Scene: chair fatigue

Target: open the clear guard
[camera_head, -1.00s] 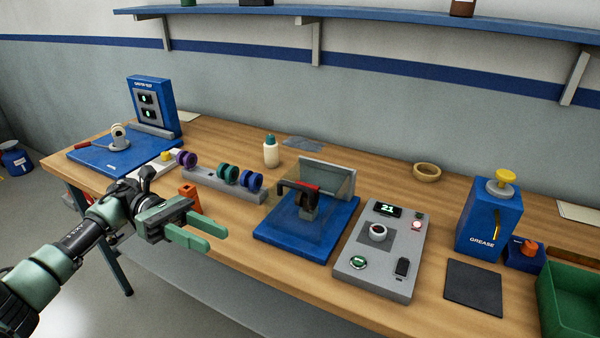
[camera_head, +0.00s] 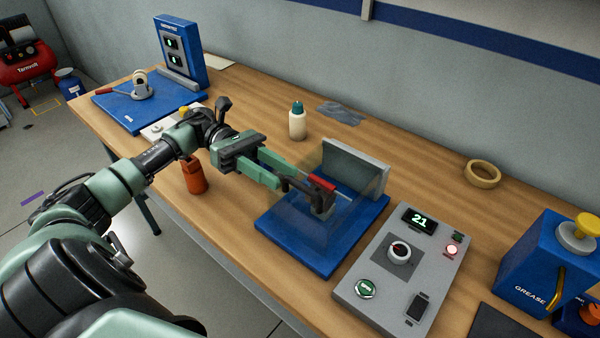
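The clear guard (camera_head: 292,212) is a see-through cover on a blue base plate (camera_head: 305,252). It looks lowered over the fixture in front of a grey upright plate (camera_head: 357,168). A red bar with black ends (camera_head: 321,183) shows at its upper part. My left gripper (camera_head: 281,175) reaches in from the left, with its green fingers apart and their tips beside the black end of the bar. I cannot tell whether they touch it. The fixture under the guard is partly hidden. My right gripper is not in view.
A grey control box (camera_head: 403,262) reading 21 stands right of the blue base. An orange piece (camera_head: 194,176) stands below my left wrist. A bottle (camera_head: 297,121) and a tape ring (camera_head: 482,174) are behind. A blue grease unit (camera_head: 533,258) is at the right.

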